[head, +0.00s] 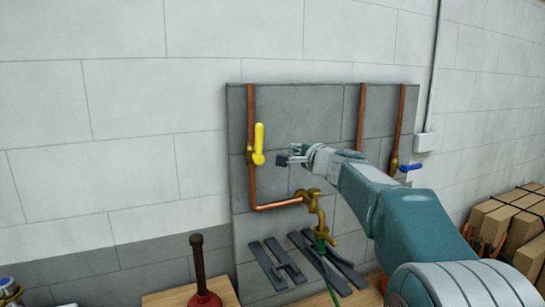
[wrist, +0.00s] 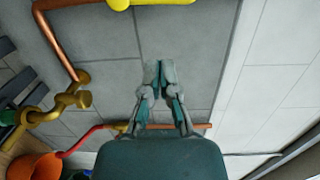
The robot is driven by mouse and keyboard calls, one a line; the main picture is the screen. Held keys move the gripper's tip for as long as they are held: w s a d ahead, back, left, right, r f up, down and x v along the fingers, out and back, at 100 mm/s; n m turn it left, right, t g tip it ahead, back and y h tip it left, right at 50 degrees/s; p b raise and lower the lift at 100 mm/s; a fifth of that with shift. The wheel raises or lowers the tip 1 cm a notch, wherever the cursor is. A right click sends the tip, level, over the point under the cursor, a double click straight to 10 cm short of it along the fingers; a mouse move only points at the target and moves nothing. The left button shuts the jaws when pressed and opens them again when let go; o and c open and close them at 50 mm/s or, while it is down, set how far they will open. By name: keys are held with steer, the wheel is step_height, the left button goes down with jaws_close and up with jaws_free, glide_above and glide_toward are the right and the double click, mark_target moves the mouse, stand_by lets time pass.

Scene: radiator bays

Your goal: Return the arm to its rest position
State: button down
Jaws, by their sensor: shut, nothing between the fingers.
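My arm reaches in from the lower right of the head view toward a grey tiled panel (head: 280,115) on the wall. My gripper (head: 284,160) is at its end, in front of the panel, to the right of a yellow lever valve (head: 259,140) and above a brass tap (head: 318,208). In the wrist view my gripper (wrist: 159,66) has its fingers together with nothing between them. The yellow lever (wrist: 160,2) shows at the top edge there, apart from the fingertips. The brass tap (wrist: 66,104) is at the left.
A copper pipe (head: 252,185) runs down to the tap. A blue-handled valve (head: 410,167) sits right of my arm. A plunger (head: 204,290) stands at lower left, boxes (head: 515,220) at right. An orange bucket (wrist: 35,165) shows in the wrist view. The wall at left is clear.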

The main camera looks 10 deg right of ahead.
steer(key=s+a+f+n+g+h, duration=0.1)
steer(key=s+a+f+n+g, duration=0.25)
steer(key=s, duration=0.65)
steer(key=s+a+f+n+g, duration=0.15)
steer(key=s+f+n, duration=0.35)
steer(key=s, duration=0.6)
steer(key=s+a+f+n+g+h, duration=0.1)
steer(key=s+a+f+n+g, duration=0.2)
steer(key=s+f, duration=0.5)
steer(key=s+d+f+n+g+h, duration=0.1)
steer(key=s+d+f+h, duration=0.1)
steer(key=s, duration=0.5)
steer(key=s+d+f+n+g+h, duration=0.2)
steer(key=s+d+f, duration=0.2)
steer(key=s, duration=0.3)
steer(key=shift+d+f, duration=0.4)
steer(key=shift+f, duration=0.2)
